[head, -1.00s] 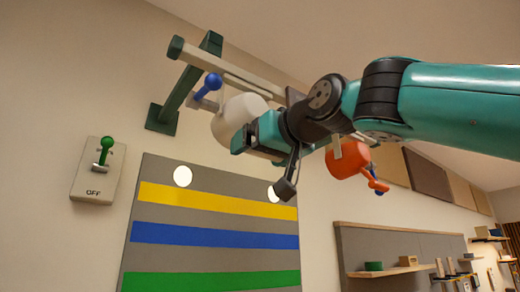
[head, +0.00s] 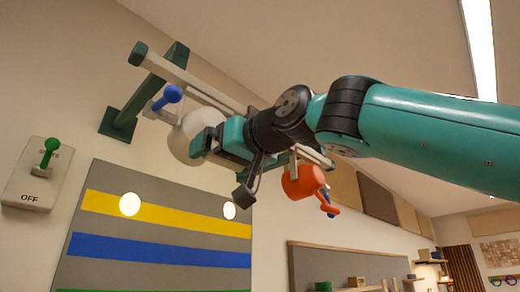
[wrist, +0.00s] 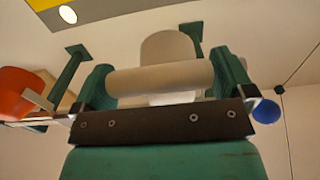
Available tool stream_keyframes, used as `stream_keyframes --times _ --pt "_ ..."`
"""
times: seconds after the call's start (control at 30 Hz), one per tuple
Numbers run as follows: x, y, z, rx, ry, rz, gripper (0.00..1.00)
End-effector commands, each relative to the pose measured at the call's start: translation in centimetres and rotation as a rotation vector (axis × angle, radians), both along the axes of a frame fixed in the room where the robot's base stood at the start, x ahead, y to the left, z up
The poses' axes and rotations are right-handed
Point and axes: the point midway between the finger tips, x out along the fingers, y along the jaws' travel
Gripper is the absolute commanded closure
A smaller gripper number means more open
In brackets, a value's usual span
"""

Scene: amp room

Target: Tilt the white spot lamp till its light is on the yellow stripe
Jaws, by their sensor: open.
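The white spot lamp (head: 188,138) hangs from the rail in the head view, partly hidden by my gripper (head: 207,143). In the wrist view the lamp's white body (wrist: 166,48) and a pale cylindrical part (wrist: 160,79) lie between my two teal fingers (wrist: 163,85). The fingers are apart; contact is unclear. The yellow stripe (head: 180,216) crosses the grey wall panel. The left light spot (head: 129,204) lies mostly on this stripe, crossing its upper edge. The right light spot (head: 229,210) sits on grey just above the stripe.
An orange lamp (head: 302,183) hangs to the right of my gripper. A blue knob (head: 172,94) is on the rail (head: 190,80) at left. The blue stripe (head: 160,249) lies below. A green-knobbed switch (head: 36,178) marked OFF is at far left.

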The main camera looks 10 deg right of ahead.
Motion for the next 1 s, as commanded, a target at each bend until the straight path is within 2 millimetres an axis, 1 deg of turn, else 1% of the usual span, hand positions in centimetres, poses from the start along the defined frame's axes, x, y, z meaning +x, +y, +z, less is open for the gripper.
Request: stream_keyframes --times 0.17,0.27,0.43,0.57,0.6,0.67,0.83,1.0 --pt "-1.7 -1.1 -0.3 0.002 -0.003 0.0 0.0" --pt "-3.6 -2.4 -0.4 0.003 -0.005 0.0 0.0" --pt "-7.3 -4.9 -0.5 0.003 -0.004 0.002 0.0" --pt "-10.1 -6.8 -0.4 0.006 -0.005 0.005 0.0" --pt "-11.1 -7.2 -0.1 0.006 -0.005 0.009 0.0" --pt "-12.3 -8.1 0.0 0.006 -0.003 0.009 0.0" --pt "-13.4 -8.7 0.4 0.01 -0.011 0.007 0.0" --pt "-14.1 -9.4 0.3 0.008 -0.009 0.004 0.0"
